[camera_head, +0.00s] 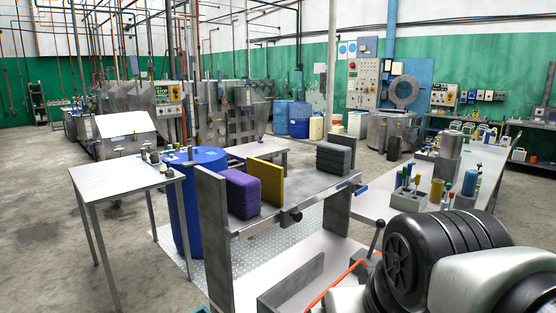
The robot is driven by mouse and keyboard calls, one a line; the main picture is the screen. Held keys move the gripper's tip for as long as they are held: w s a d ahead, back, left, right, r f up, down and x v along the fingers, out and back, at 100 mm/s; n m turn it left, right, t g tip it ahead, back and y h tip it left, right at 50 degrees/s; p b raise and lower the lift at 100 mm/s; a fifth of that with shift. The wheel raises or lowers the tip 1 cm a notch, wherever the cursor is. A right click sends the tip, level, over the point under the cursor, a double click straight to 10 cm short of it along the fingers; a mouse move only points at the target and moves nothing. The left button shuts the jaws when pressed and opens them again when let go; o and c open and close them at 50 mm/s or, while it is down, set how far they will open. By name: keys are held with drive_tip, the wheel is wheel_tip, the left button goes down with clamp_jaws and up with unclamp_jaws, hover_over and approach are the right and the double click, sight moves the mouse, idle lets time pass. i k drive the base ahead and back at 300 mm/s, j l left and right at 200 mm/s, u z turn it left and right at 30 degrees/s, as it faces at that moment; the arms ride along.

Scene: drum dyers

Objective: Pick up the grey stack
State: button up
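The grey stack (335,157) is a dark grey pile of flat, folded-looking layers. It stands upright on the right part of a narrow metal shelf (300,195) in the middle of the view. A purple stack (240,193) of similar layers sits on the left part of the same shelf. A yellow upright plate (265,180) stands between them, nearer the purple stack. My gripper is not in view. Black and pale parts at the lower right look like my arm, and they are apart from the grey stack in the picture.
A grey side panel (214,235) rises at the shelf's left end, and another upright plate stands behind the grey stack. A blue drum (188,215) and metal table (112,178) are at left. A workbench (395,205) with bottles and holders is at right. Open floor lies far left.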

sight(332, 158)
drive_tip(key=l, duration=0.35)
drive_tip(key=k+l, duration=0.1)
drive_tip(key=l, duration=0.25)
drive_tip(key=l+z, duration=0.1)
drive_tip(key=l, duration=0.45)
drive_tip(key=i+l, duration=0.15)
drive_tip(key=l, duration=0.4)
drive_tip(key=i+l, duration=0.2)
drive_tip(key=i, duration=0.2)
drive_tip(key=i+l+z, duration=0.15)
drive_tip(key=i, duration=0.3)
drive_tip(key=i+l, duration=0.2)
drive_tip(key=i, duration=0.2)
drive_tip(key=l+z, duration=0.05)
